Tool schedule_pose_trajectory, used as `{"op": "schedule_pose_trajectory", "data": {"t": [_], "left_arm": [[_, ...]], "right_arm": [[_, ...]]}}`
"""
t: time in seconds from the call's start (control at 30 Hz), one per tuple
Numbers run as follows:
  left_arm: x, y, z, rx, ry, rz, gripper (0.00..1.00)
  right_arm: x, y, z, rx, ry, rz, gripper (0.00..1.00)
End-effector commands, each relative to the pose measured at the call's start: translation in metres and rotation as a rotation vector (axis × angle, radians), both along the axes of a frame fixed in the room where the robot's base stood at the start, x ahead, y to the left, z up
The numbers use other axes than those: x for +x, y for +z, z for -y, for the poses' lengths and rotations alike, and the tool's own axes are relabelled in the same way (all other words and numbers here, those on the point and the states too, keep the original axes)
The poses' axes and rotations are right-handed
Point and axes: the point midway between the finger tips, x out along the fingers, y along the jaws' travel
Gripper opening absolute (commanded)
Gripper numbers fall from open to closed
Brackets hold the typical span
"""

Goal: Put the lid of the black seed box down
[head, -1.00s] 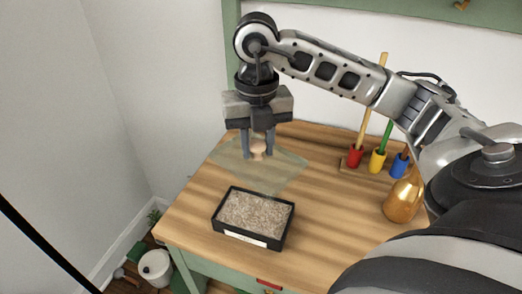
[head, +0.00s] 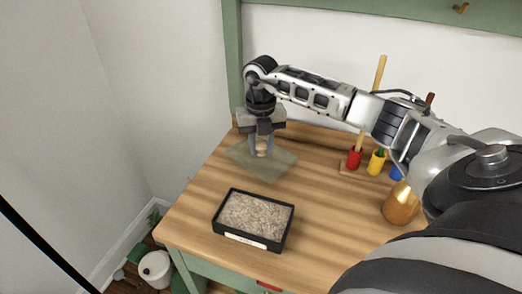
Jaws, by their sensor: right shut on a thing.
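The black seed box (head: 253,219) stands uncovered near the front left of the wooden table, full of pale seed-like grains. Its lid (head: 271,167) is a translucent greenish sheet with a small round wooden knob (head: 262,147). The lid is behind the box at the back left of the table, low over the top or touching it; I cannot tell which. My right gripper (head: 262,148) points down and is shut on the lid's knob. My left gripper is not in view.
A copper vessel (head: 401,205) stands at the right, by my right arm. The table's middle (head: 325,215) is clear.

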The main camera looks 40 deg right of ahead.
Motion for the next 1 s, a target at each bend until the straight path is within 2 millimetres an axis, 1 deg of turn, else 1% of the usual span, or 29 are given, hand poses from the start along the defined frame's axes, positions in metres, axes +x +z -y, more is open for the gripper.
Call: {"op": "schedule_pose_trajectory", "data": {"t": [0.03,0.13,0.37,0.5,0.53,0.6,0.87,1.0], "left_arm": [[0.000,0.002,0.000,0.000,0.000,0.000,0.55],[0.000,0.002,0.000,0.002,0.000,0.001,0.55],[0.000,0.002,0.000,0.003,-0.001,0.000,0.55],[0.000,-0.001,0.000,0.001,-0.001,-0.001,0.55],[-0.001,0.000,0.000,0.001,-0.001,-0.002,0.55],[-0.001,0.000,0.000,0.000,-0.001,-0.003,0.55],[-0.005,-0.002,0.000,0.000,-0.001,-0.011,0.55],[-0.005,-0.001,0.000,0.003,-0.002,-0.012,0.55]], "right_arm": [[-0.002,-0.009,0.000,0.000,0.001,-0.007,0.06],[-0.001,-0.021,-0.001,0.000,0.002,-0.004,0.06],[-0.001,-0.022,-0.001,0.000,0.002,-0.002,0.06],[-0.001,-0.026,-0.001,0.000,0.001,-0.002,0.06],[-0.001,-0.026,-0.001,0.000,0.001,-0.002,0.34],[-0.001,-0.025,-0.001,0.000,0.001,-0.002,0.51],[-0.001,-0.024,-0.001,0.000,0.001,-0.002,0.51],[0.000,-0.015,0.000,0.000,0.001,0.000,0.51]]}}
